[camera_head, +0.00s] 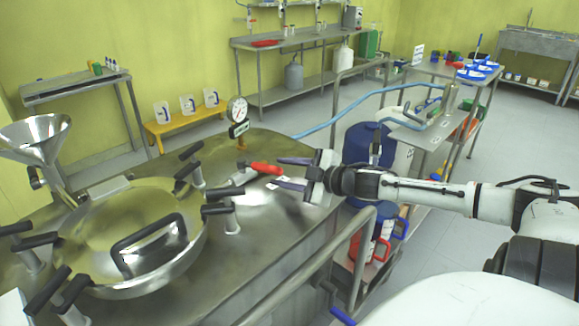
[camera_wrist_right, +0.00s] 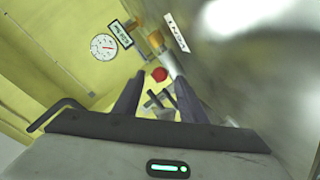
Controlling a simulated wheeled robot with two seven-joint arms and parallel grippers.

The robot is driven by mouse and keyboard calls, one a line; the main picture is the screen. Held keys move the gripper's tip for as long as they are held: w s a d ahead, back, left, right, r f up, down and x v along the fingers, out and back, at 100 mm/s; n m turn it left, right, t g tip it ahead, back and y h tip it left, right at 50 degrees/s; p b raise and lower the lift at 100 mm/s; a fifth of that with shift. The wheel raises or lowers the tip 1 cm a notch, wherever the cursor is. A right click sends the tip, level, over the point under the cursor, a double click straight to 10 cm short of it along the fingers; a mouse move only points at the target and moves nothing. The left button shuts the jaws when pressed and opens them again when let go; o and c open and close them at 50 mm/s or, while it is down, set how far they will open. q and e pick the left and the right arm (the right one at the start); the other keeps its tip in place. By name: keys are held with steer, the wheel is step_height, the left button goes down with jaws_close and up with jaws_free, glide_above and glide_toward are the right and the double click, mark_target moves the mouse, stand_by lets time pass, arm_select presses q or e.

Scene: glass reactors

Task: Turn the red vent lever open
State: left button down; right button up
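The red vent lever (camera_head: 266,168) lies roughly level on a small metal valve fitting (camera_head: 241,175) on top of the steel vessel (camera_head: 262,215). My right gripper (camera_head: 276,173) comes in from the right, with its two fingers apart at the lever's free end. In the right wrist view the red lever (camera_wrist_right: 159,74) shows end-on as a round red spot between the fingers of the right gripper (camera_wrist_right: 159,85), with a gap on both sides. I cannot tell how far the lever reaches between the fingers. My left gripper is not in view.
A pressure gauge (camera_head: 237,110) with a dark label plate (camera_head: 239,130) stands behind the lever. The round hatch (camera_head: 130,235) with black clamp handles is to the left. A metal handrail (camera_head: 310,270) runs in front of the vessel. A blue drum (camera_head: 362,146) stands behind my right arm.

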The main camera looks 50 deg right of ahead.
mark_target(259, 167)
steer(key=shift+p+v, duration=0.3)
steer(key=shift+v, duration=0.6)
